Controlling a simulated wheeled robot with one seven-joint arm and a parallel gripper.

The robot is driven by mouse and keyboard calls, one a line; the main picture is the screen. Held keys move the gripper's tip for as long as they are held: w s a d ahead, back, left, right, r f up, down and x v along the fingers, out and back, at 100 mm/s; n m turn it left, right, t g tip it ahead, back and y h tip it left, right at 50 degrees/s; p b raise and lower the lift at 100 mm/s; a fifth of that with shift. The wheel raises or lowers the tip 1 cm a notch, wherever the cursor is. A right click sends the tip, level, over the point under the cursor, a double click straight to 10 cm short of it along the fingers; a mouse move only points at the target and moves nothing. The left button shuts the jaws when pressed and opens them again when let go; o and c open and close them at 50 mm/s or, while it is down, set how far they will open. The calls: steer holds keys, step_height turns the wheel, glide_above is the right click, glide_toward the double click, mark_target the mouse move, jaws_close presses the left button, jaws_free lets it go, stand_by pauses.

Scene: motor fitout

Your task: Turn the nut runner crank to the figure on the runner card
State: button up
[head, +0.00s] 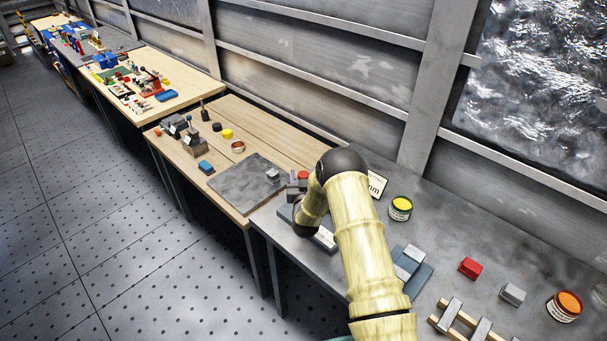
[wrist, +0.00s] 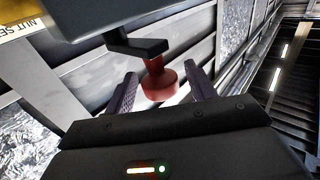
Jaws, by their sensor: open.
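The crank shows in the wrist view as a dark arm (wrist: 138,45) with a red knob (wrist: 160,80) at its end. My gripper (wrist: 158,92) is open, with one finger on each side of the red knob. I cannot tell whether either finger touches it. The dark grey body of the nut runner (wrist: 100,12) fills the top of the wrist view. A yellow label (wrist: 18,22) with part of the words "NUT SE" shows beside it. In the head view a white card (head: 377,185) ending in "nm" stands behind my arm, its figure hidden. My arm covers most of the runner there.
On the grey bench stand a yellow-topped can (head: 400,208), a red block (head: 470,268), a grey block (head: 513,293), an orange-topped can (head: 565,306) and a wooden rack (head: 462,322). A wooden bench with a grey plate (head: 245,183) adjoins at the left.

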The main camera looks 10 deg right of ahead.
steer(key=shift+w, duration=0.1)
jaws_close()
steer(key=shift+d, duration=0.1)
stand_by(0.3)
